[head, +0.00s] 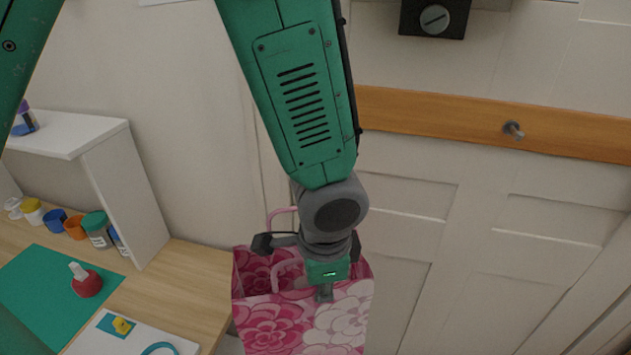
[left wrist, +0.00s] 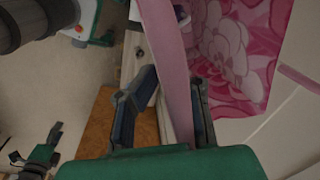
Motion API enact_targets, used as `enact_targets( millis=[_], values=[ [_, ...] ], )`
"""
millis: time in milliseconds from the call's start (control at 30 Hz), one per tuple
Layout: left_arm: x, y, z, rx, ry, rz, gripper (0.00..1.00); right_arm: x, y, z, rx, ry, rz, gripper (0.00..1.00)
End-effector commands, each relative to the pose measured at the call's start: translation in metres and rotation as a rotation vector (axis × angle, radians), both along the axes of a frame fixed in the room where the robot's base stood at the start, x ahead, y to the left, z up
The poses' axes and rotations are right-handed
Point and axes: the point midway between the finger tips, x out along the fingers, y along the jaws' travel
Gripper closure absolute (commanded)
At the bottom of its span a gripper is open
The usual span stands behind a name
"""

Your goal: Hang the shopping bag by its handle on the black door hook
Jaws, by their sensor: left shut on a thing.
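The shopping bag (head: 300,325) is pink with a flower print and stands upright at the lower middle of the head view. My left gripper (head: 325,290) is at the bag's open top and hides part of its rim. In the left wrist view, the pink handle strap (left wrist: 168,55) runs between the fingers of my left gripper (left wrist: 168,108), which is shut on it. The bag (left wrist: 235,50) is beyond the fingers. A small dark grey hook (head: 513,130) sticks out of the wooden rail, right of and above the bag. My right gripper (left wrist: 38,150) shows small, fingers apart.
The wooden rail (head: 430,110) crosses the white panelled door (head: 480,230). A black lock box (head: 435,18) is above it. At left, a desk (head: 195,280) holds several jars, a green mat (head: 45,290) and a white shelf (head: 135,190). The space before the door at right is clear.

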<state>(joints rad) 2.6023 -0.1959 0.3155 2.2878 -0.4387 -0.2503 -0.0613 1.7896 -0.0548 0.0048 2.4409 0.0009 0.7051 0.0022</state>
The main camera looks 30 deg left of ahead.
Motion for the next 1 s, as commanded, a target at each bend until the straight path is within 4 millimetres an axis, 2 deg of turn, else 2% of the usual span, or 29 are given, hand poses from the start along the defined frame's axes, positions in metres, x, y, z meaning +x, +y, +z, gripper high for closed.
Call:
enact_targets(
  millis=[33,200,400,500,700,1000],
  values=[
    [0.001,0.000,0.024,-0.001,-0.010,-0.043,1.00,0.000,0.000,0.012,0.000,0.000,0.000,0.60],
    [-0.001,0.001,0.078,0.009,-0.026,-0.202,1.00,0.000,0.000,0.034,0.000,0.000,0.000,0.60],
    [-0.002,0.005,0.132,0.018,-0.045,-0.360,1.00,0.000,0.000,0.055,0.000,0.000,0.000,0.60],
    [-0.003,0.008,0.148,0.023,-0.050,-0.413,1.00,0.000,0.000,0.061,0.000,0.000,0.000,0.60],
    [-0.003,0.009,0.162,0.027,-0.054,-0.461,1.00,0.000,0.000,0.065,0.000,0.000,0.000,0.60],
    [0.008,0.011,0.161,0.026,-0.053,-0.464,1.00,0.000,0.000,0.065,0.000,0.000,0.000,0.60]
  ],
)
